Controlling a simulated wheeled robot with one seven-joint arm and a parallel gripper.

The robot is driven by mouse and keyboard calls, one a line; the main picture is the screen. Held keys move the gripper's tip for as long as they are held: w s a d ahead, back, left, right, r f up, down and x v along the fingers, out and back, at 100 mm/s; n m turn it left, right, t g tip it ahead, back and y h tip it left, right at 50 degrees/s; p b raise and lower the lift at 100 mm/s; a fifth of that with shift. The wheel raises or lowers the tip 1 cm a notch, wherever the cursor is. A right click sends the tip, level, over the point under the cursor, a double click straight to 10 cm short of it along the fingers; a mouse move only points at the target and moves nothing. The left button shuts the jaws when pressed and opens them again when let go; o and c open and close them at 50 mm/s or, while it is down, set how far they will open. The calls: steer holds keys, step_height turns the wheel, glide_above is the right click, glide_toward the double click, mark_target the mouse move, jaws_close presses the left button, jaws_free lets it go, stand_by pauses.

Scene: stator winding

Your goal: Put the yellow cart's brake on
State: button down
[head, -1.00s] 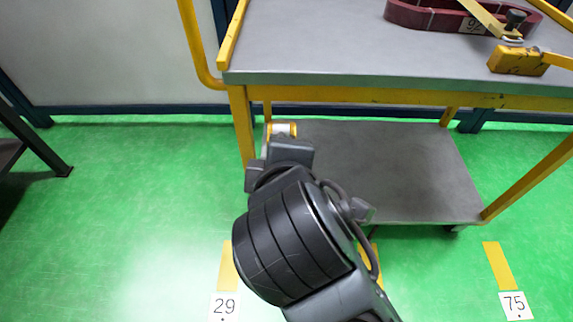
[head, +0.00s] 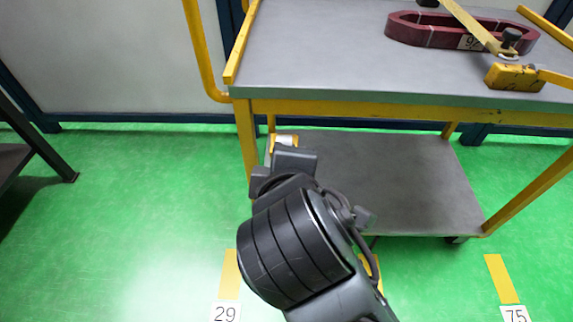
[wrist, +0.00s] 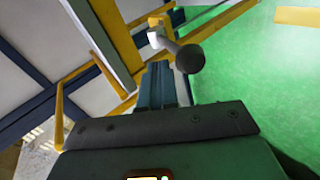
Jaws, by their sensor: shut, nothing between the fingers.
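The yellow cart (head: 400,108) has a grey top and a grey lower shelf (head: 420,185). My gripper (head: 293,158) is in front of the cart's lower left part, by the left front leg (head: 246,140). A small white and yellow fitting (head: 285,140) shows just behind it. In the wrist view, a lever with a dark ball knob (wrist: 190,59) and a white collar (wrist: 154,38) sticks out near the yellow frame. My gripper (wrist: 160,72) is shut and empty, its fingers just beside the knob. I cannot tell if they touch it.
A dark red oval coil (head: 420,30) and a yellow clamp (head: 514,77) are on the cart top. Floor labels 29 (head: 225,313) and 75 (head: 515,314) lie near yellow strips. A dark stand (head: 40,150) is at left. Green floor between is clear.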

steer(key=r+p, duration=0.2)
steer(key=r, duration=0.1)
steer(key=shift+w+d, duration=0.2)
steer(key=v, duration=0.9)
steer(key=shift+s+r+p, duration=0.25)
steer(key=shift+r+p, duration=0.05)
steer(key=shift+p, duration=0.1)
